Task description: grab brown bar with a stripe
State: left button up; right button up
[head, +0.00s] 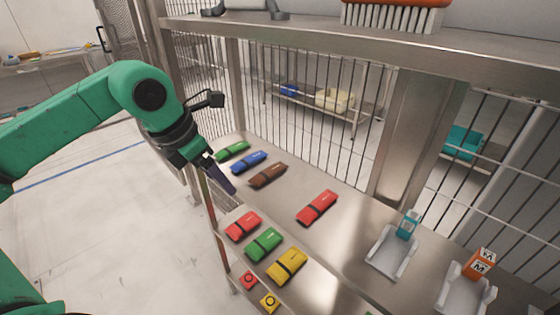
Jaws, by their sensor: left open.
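The brown bar with a stripe (267,175) lies flat on the metal shelf, in front of a blue bar (248,162) and a green bar (232,151). My left gripper (226,187) hangs over the shelf's left edge, to the left of the brown bar and a little nearer, apart from it. It is open, with nothing seen between its fingers. My right gripper does not show.
Nearer on the shelf lie red (242,226), green (264,244) and yellow (287,265) bars, with another red bar (317,207) to the right. White holders (392,259) stand at right. An upper shelf (330,37) runs above; wire mesh stands behind.

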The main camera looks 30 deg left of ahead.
pick_arm(q)
jog(key=r+p, duration=0.2)
jog(key=p, duration=0.7)
send_near(268, 171)
jog(key=x, duration=0.2)
jog(key=shift+w+d+f, duration=0.15)
jog(key=shift+f, duration=0.1)
jog(key=p+x, duration=0.1)
jog(key=x, duration=0.4)
jog(key=shift+f, duration=0.25)
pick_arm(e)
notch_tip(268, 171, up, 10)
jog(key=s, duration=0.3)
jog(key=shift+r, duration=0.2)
pick_arm(q)
jog(key=shift+f, duration=0.1)
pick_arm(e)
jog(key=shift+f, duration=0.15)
pick_arm(q)
grip_shut()
